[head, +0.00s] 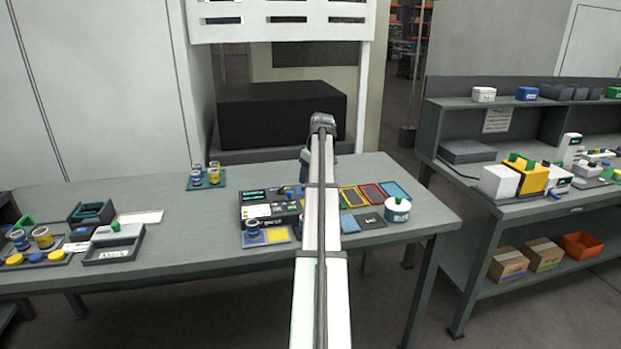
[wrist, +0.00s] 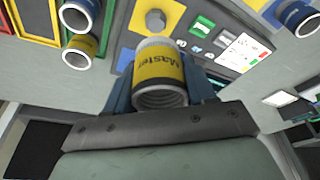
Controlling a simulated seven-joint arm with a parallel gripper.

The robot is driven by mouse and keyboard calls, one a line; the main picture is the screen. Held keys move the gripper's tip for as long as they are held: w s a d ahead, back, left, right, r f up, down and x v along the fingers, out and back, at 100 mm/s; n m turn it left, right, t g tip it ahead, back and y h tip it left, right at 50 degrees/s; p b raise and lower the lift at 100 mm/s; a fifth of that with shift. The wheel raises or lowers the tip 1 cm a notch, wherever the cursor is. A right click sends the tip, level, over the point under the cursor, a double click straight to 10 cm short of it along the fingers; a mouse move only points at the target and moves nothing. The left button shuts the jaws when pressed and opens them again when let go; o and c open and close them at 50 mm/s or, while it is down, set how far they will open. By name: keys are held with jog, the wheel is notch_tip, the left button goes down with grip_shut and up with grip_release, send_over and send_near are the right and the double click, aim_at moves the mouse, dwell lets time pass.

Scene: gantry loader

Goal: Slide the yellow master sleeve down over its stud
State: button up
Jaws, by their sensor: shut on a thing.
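The yellow master sleeve (wrist: 160,72), a yellow-banded metal ring lettered "Master", is between the fingers of my gripper (wrist: 162,88) in the wrist view. My gripper is shut on it, and its open, threaded-looking end faces the camera. A grey stud (wrist: 156,20) stands on a yellow pad (wrist: 126,58) just beyond the sleeve. The sleeve appears apart from the stud, with the stud's top bare; the height between them is hard to tell.
In the wrist view, a blue-banded sleeve (wrist: 78,14) and another yellow one (wrist: 80,50) stand left of the stud. A further blue-banded sleeve (wrist: 296,18) is at right. A control panel (wrist: 215,45) lies close beside the stud. A white round container (head: 397,210) stands near the table's right end.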

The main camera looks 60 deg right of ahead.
jog(key=shift+n, duration=0.5)
jog(key=shift+f, duration=0.1)
jog(key=shift+f, duration=3.8)
jog(key=shift+f, duration=0.2)
jog(key=o, duration=1.6)
jog(key=shift+o, duration=0.2)
jog(key=shift+r, duration=0.1)
notch_tip(320, 180, up, 9)
